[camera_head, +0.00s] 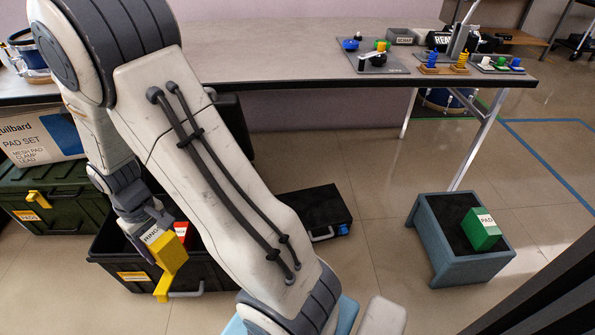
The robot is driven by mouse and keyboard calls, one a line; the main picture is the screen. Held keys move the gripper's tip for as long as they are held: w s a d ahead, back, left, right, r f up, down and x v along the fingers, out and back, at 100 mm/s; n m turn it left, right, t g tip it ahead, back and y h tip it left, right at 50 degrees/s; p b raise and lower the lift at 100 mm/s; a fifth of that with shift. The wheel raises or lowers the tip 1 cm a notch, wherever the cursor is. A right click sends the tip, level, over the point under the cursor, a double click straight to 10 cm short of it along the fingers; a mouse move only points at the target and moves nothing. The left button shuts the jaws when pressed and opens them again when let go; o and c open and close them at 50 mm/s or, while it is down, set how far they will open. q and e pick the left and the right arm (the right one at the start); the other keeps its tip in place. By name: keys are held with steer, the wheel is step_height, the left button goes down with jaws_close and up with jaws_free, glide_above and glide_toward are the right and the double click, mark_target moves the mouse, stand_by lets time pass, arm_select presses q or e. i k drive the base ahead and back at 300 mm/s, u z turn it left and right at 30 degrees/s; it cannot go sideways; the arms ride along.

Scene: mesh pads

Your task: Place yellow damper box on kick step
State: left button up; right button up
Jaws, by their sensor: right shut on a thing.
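The yellow damper box (170,254) with a white label is held in my right gripper (152,226), which is shut on it. It is tilted and shows over the front part of an open black case (100,250) at the lower left. Part of the gripper's fingers is hard to make out. The kick step (432,236), blue-grey with a dark top, stands on the floor at the right. A green box (482,230) with a white label sits on the right part of its top. My left gripper is not in view.
A red box (182,232) shows in the black case. A dark green case (60,202) with a pad-set carton (40,135) stands at the left. A small black case (316,207) lies between the arm and the step. A table (280,55) with small parts spans the back.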

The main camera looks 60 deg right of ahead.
mark_target(456, 207)
steer(key=z, duration=0.1)
steer(key=k, duration=0.2)
steer(key=z, duration=2.45)
steer(key=i, duration=1)
